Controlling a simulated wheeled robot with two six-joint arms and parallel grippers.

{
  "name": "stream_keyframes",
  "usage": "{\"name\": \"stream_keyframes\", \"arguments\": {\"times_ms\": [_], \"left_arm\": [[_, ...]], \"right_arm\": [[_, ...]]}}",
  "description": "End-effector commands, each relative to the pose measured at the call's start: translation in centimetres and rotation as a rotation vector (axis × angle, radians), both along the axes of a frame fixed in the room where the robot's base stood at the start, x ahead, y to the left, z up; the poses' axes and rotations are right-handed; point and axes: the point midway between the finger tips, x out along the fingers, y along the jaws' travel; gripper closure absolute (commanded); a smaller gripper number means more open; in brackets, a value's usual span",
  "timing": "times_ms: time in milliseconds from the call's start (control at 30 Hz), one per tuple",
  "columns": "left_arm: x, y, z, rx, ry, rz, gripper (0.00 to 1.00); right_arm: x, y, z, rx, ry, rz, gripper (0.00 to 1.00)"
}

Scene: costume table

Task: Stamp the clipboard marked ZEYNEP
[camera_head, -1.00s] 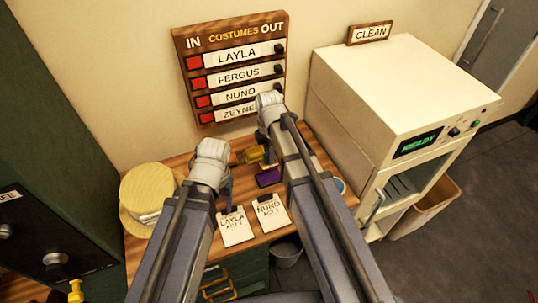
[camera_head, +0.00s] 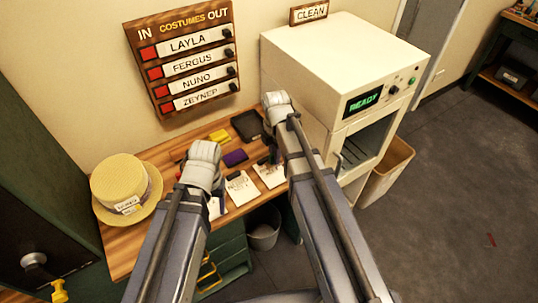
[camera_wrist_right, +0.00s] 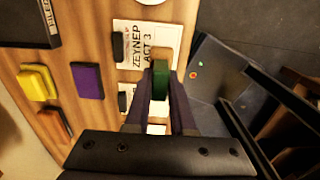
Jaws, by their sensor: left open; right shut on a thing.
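The ZEYNEP clipboard, a white sheet reading "ZEYNEP ACT 3" (camera_wrist_right: 153,38) with a dark clip, lies on the wooden table in the right wrist view. In the head view it is the rightmost sheet (camera_head: 270,176), partly hidden by my right arm. My right gripper (camera_wrist_right: 161,92) is shut on a green block-like thing (camera_wrist_right: 161,76), which overlaps the sheet's lower edge in that view; I cannot tell whether it touches. My left gripper (camera_head: 200,190) is open and empty, left of the middle sheet; its fingertips are partly hidden.
Another clipboard (camera_head: 240,187) lies to the left. A yellow block (camera_head: 219,136), a purple block (camera_head: 235,157) and a dark tray (camera_head: 248,125) are behind. A straw hat (camera_head: 122,182) sits at the left. A white machine (camera_head: 330,70) reading READY stands at the right. A bin (camera_head: 263,232) is below.

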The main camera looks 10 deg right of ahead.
Motion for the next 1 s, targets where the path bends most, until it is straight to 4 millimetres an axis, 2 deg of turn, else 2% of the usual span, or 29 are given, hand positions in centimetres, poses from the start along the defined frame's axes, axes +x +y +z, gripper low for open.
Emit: {"name": "stream_keyframes", "arguments": {"times_ms": [467, 1000], "left_arm": [[0.0, 0.0, -0.8, 0.0, 0.0, 0.0, 0.35], [0.0, 0.0, -5.7, 0.0, 0.0, 0.001, 0.35]], "right_arm": [[-0.1, -0.3, -0.8, 0.0, 0.0, 0.009, 1.0], [-0.1, -0.3, -5.7, 0.0, 0.0, 0.008, 1.0]]}}
